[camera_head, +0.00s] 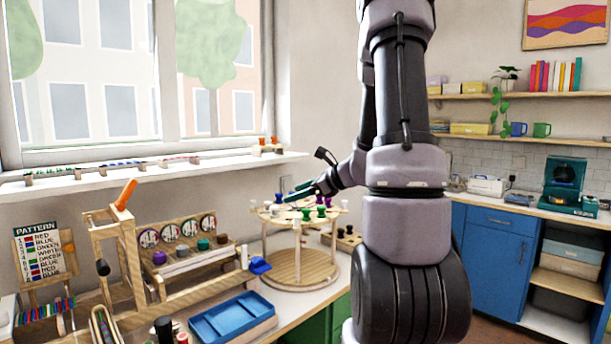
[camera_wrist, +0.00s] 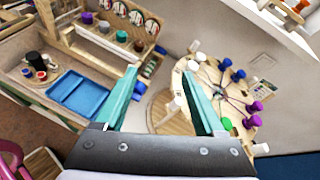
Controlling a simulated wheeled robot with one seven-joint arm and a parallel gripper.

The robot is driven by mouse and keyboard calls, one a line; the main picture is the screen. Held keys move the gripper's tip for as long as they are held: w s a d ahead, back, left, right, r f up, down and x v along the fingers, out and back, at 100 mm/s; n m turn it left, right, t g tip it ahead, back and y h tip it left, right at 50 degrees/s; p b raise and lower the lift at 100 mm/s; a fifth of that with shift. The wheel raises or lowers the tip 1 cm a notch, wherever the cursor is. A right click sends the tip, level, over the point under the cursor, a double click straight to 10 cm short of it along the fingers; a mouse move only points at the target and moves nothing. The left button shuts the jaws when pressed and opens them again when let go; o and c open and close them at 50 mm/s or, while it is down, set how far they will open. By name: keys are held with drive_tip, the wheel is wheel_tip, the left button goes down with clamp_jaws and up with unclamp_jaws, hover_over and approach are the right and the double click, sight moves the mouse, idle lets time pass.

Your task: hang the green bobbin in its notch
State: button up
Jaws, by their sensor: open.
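A round wooden carousel (camera_head: 300,272) carries several coloured bobbins on its upper disc. In the head view my gripper (camera_head: 299,192) is above the carousel's back left. A wooden rack (camera_head: 190,268) left of the carousel holds a row of purple, grey, teal and brown pieces. I cannot tell which notch is meant.
A blue tray (camera_head: 232,318) lies at the front of the bench. A wooden frame with an orange handle (camera_head: 125,194) and a pattern card (camera_head: 43,252) stand at the left. A window shelf (camera_head: 140,172) runs behind. A small wooden block (camera_head: 343,240) stands right of the carousel.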

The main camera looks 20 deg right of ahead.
drive_tip(key=s+a+r+n+g, duration=0.3)
drive_tip(key=s+a+r+n, duration=0.1)
drive_tip(key=s+a+n, duration=0.25)
drive_tip(key=s+a+r+n+g, duration=0.2)
drive_tip(key=s+a+r+n, duration=0.2)
drive_tip(key=s+a+n, duration=0.25)
drive_tip(key=s+d+r+n+h, duration=0.1)
drive_tip(key=s+r+n+h, duration=0.1)
drive_tip(key=s+n, duration=0.2)
drive_tip(key=s+d+r+n+t+h, duration=0.1)
drive_tip(key=s+d+r+n+h, duration=0.1)
drive_tip(key=s+n, duration=0.3)
drive_tip(key=shift+s+d+r+h, duration=0.25)
drive_tip(key=shift+s+h, duration=0.25)
drive_tip(key=shift+s, duration=0.3)
